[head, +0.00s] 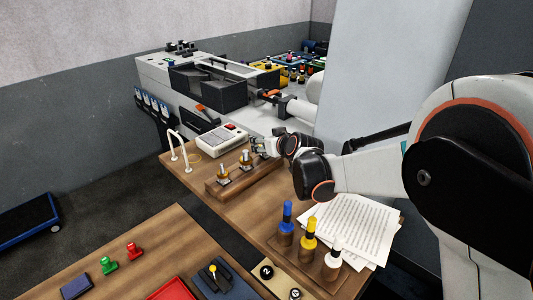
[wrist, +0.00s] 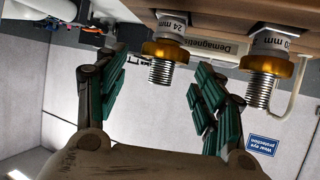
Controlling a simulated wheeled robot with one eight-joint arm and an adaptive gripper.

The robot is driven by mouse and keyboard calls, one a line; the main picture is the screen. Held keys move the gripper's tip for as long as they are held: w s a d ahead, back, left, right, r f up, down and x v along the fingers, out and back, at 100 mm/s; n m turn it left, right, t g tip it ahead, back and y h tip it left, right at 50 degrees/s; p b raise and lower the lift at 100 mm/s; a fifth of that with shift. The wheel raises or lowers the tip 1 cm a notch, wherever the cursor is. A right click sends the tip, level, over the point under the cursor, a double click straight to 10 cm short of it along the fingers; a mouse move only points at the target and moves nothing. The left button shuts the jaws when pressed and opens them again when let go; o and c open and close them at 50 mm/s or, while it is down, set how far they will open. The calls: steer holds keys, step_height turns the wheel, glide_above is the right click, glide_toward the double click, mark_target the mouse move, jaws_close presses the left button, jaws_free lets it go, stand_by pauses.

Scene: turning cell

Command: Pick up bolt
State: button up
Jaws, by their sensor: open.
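Two bolt-like pieces with threaded ends, brass-coloured collars and grey labelled bodies show in the wrist view. One, marked 24 mm (wrist: 161,70), appears between my fingers in the picture; the other (wrist: 266,75) is to the right, outside them. In the head view two such pieces, a nearer one (head: 223,175) and a farther one (head: 246,159), stand upright on a wooden block. My gripper (head: 260,147) is beside the farther piece; in the wrist view its green-padded fingers (wrist: 158,88) are apart, with nothing clamped. I cannot tell how deep the piece lies between them.
A white device with a red button (head: 222,140) stands behind the wooden block (head: 245,182). Bottles with blue, yellow and white tops (head: 310,240) and paper sheets (head: 350,226) lie nearer on the bench.

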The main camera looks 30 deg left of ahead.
steer(key=shift+w+a+f, duration=0.15)
steer(key=shift+w+a, duration=0.1)
steer(key=shift+a, duration=0.05)
